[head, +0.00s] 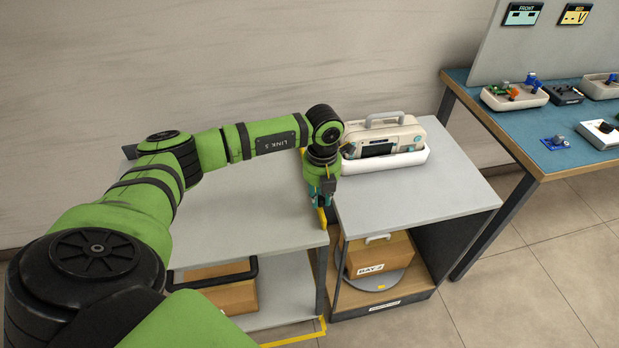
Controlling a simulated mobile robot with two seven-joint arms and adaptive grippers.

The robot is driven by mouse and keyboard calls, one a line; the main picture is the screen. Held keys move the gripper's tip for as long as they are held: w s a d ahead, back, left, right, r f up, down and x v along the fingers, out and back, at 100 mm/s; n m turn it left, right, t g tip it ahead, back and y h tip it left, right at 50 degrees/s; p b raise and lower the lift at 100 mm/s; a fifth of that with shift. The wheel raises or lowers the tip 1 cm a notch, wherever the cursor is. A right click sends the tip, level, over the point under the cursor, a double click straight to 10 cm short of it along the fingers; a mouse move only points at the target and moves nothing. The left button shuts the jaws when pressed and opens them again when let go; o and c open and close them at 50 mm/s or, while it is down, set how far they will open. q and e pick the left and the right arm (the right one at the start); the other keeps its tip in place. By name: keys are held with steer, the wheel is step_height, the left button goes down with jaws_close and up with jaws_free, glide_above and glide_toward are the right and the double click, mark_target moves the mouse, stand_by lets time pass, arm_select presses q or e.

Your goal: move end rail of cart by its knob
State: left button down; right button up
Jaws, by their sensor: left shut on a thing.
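The grey-topped cart (225,215) stands at the left, its right edge close beside the cabinet. The yellow end rail (322,218) shows as a short strip at the cart's right edge, below my gripper. The rest of it is mostly hidden behind my left wrist. My left gripper (322,198) points down at this rail and is shut on its knob, which the jaws hide. My right gripper is not in view.
A grey cabinet (430,195) stands right of the cart, carrying a beige device (383,137) in a white tray (400,160). A box (380,254) sits inside it. A blue-topped bench (545,155) with small parts stands further right. The cart's top is bare.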

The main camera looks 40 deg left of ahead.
arm_select(q)
steer(key=shift+r+p, duration=0.55)
steer(key=shift+r, duration=0.8)
steer(key=c, duration=1)
jaws_free()
